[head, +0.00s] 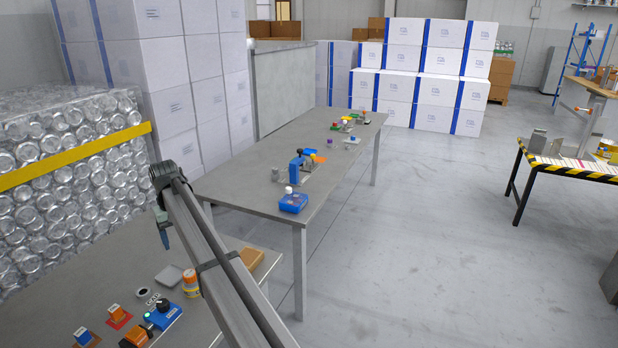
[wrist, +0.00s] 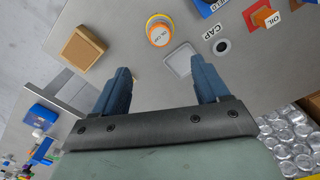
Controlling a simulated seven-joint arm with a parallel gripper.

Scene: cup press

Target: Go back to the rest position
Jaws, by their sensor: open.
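My gripper (wrist: 160,75) is open, with its two blue fingers apart and nothing between them in the wrist view. In the head view, part of my gripper (head: 165,238) shows beside my arm, above the near grey table (head: 130,262). A white and orange cup (wrist: 160,30), marked with text, stands on that table beyond the fingertips. It also shows in the head view (head: 191,284), partly beside my arm. A light grey square plate (wrist: 180,62) lies next to it, and also shows in the head view (head: 168,276).
A blue device with a black knob (head: 163,314) and orange blocks (head: 87,337) stand at the table's front. A brown block (wrist: 83,47) lies at the other side. A second long table (head: 240,170) holds small items.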

